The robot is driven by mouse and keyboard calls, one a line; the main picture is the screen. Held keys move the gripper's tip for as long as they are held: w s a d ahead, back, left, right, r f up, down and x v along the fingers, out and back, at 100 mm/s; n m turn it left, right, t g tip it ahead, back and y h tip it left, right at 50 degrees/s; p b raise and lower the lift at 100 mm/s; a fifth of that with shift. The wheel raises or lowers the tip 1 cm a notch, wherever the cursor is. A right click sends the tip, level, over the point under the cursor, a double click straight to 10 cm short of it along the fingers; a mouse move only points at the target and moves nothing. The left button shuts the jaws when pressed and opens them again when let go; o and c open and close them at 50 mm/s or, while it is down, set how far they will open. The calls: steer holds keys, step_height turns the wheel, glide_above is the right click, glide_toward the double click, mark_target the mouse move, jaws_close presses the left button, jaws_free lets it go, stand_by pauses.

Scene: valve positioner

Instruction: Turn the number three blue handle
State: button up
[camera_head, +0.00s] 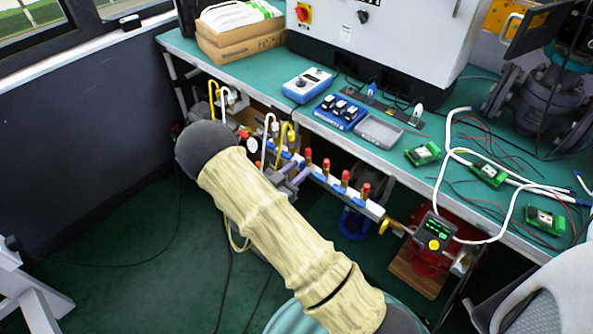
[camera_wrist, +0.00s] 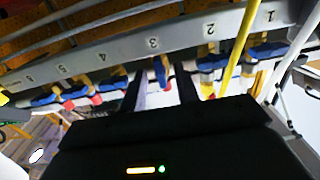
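In the wrist view, a grey rail (camera_wrist: 125,50) carries a row of numbered blue handles. The number three blue handle (camera_wrist: 162,72) is below the printed 3 and looks narrow, pointing towards my gripper. My gripper (camera_wrist: 161,88) is open, with one dark finger on each side of this handle. I cannot tell whether either finger touches it. The number two handle (camera_wrist: 211,61) and number one handle (camera_wrist: 267,51) are to the right and lie roughly along the rail. In the head view, my arm covers much of the valve row, and my gripper is mostly hidden.
A yellow tube (camera_wrist: 240,50) runs close to the right of the number two handle. More blue handles (camera_wrist: 117,83) sit left of number three. In the head view, the green workbench (camera_head: 262,75) stands above the valve row, with a digital gauge (camera_head: 435,231) at the right.

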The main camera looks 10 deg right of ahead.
steer(key=v, duration=1.7)
steer(key=shift+a+p, duration=0.15)
steer(key=shift+p, duration=0.25)
steer(key=shift+s, duration=0.1)
stand_by(0.3)
jaws_close()
stand_by(1.6)
